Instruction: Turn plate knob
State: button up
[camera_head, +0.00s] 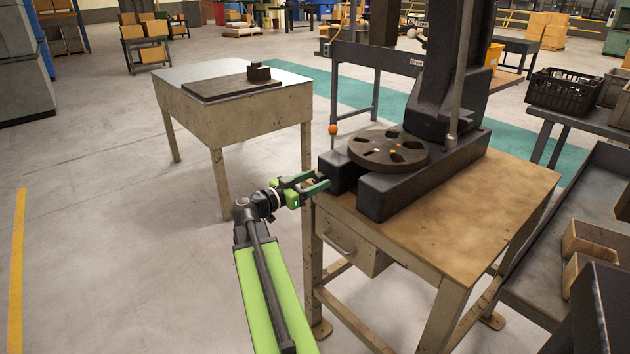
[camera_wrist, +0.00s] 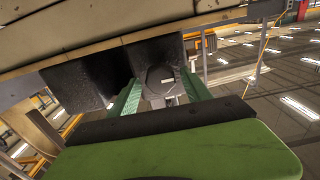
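The dark round plate (camera_head: 420,154), with several slots, lies flat on the black base (camera_head: 415,187) of the arbor press. My gripper (camera_head: 322,183) is at the left front end of that base, beside and below the plate. In the wrist view, a round dark knob (camera_wrist: 160,80) with a small pale mark shows between the green fingertips (camera_wrist: 162,88) of my gripper. The fingers are apart, one on each side of the knob. I cannot tell whether they touch it. In the head view the knob is not clearly visible, with the fingers in front of that spot.
The press stands on a wooden-topped bench (camera_head: 480,220) with a drawer (camera_head: 345,245) below my gripper. A second table (camera_head: 265,105) with a dark slab (camera_head: 215,89) stands behind left. A shelf with boxes (camera_head: 590,240) is at right. Floor at left is clear.

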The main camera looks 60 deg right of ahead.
grip_shut()
jog(key=shift+d, duration=0.15)
jog(key=shift+n, duration=0.3)
jog(key=shift+n, duration=1.8)
jog(key=shift+o, duration=0.4)
grip_release()
jog(key=shift+o, duration=0.3)
